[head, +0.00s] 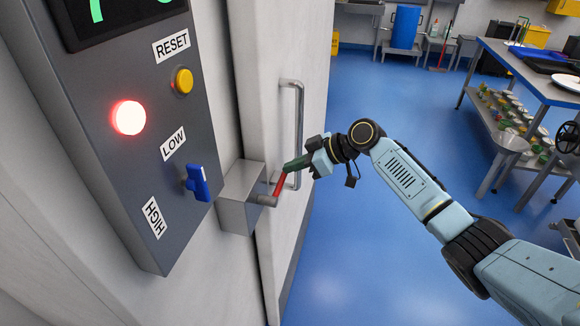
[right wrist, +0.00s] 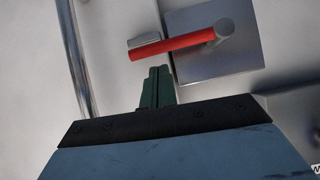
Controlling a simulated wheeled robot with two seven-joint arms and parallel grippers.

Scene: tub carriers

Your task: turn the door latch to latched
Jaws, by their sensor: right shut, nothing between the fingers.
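The door latch is a grey metal box (head: 238,196) on the wall beside the door, with a red handle (head: 279,184) on a round pivot. In the head view the red handle points up and to the right from the pivot. In the right wrist view the handle (right wrist: 172,46) lies nearly level across the top, with its pivot at the right. My right gripper (head: 287,166) is shut and empty, its fingertips by the handle's free end. In the right wrist view the fingertips (right wrist: 157,72) are just below the handle; I cannot tell whether they touch. My left gripper is not in view.
The door's vertical metal pull handle (head: 299,130) stands close behind my right gripper. A grey control panel (head: 120,160) with a lit red lamp, yellow button and blue switch is at the left. Blue floor is open at the right, before a table (head: 540,85).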

